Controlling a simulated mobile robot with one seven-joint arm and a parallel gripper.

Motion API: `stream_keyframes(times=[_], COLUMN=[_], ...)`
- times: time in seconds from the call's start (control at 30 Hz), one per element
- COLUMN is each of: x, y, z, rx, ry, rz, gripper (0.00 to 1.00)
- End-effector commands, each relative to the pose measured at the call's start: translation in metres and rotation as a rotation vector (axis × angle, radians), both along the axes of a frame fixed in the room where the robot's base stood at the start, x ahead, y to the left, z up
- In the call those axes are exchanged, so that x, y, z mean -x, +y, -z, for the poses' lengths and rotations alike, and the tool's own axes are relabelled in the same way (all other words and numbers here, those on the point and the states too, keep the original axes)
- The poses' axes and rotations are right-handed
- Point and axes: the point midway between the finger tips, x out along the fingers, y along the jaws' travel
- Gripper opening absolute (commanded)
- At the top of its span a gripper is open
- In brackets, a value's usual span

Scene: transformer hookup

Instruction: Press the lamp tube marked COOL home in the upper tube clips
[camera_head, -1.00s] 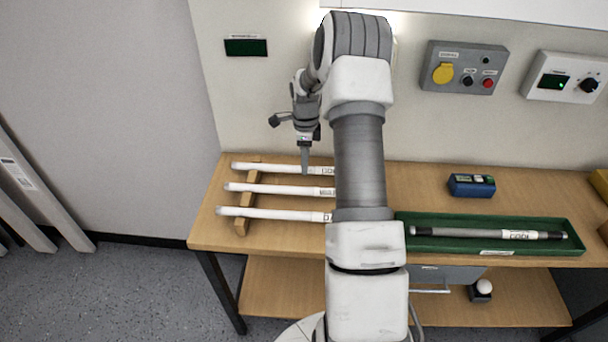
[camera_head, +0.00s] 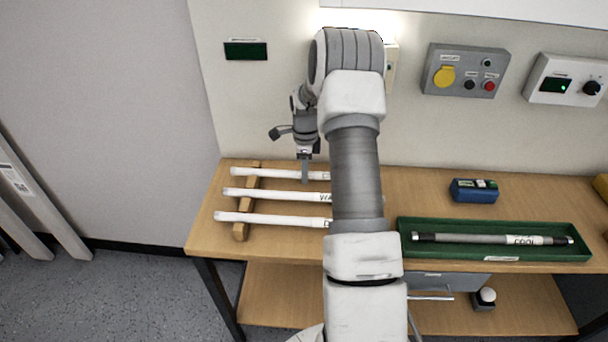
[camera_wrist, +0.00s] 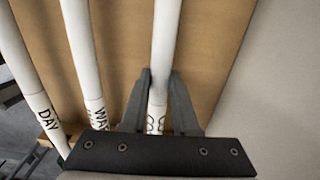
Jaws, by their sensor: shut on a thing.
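Three white lamp tubes lie side by side on a wooden rack. My gripper (camera_head: 304,180) is at the back tube (camera_head: 270,173). In the wrist view my gripper (camera_wrist: 160,78) is shut on this tube (camera_wrist: 166,40), with a finger on each side. The tube's label is partly hidden by the gripper; only round letter shapes show. The middle tube (camera_head: 265,195) has a label starting WA, and the front tube (camera_wrist: 30,75) reads DAY. A grey tube (camera_head: 465,239) with a label that looks like COOL lies in a green tray (camera_head: 420,252). I cannot make out the upper tube clips.
The wooden rack (camera_head: 241,231) stands at the left of the bench (camera_head: 205,235). A blue device (camera_head: 474,191) sits behind the tray. A grey socket box (camera_head: 465,70) and a white dial box (camera_head: 565,80) are on the wall. A bright strip glows above the bench.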

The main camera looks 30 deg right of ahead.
Motion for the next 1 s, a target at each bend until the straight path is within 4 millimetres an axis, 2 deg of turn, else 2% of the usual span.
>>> stream_keyframes(times=[0.17, 0.8, 1.0], x=[0.0, 0.0, 0.0], y=[0.0, 0.0, 0.0], z=[-0.005, -0.056, -0.061], rx=[0.001, 0.002, 0.001], ry=[-0.001, -0.001, -0.001], rz=[0.0, 0.0, 0.0], gripper=[0.0, 0.0, 0.0])
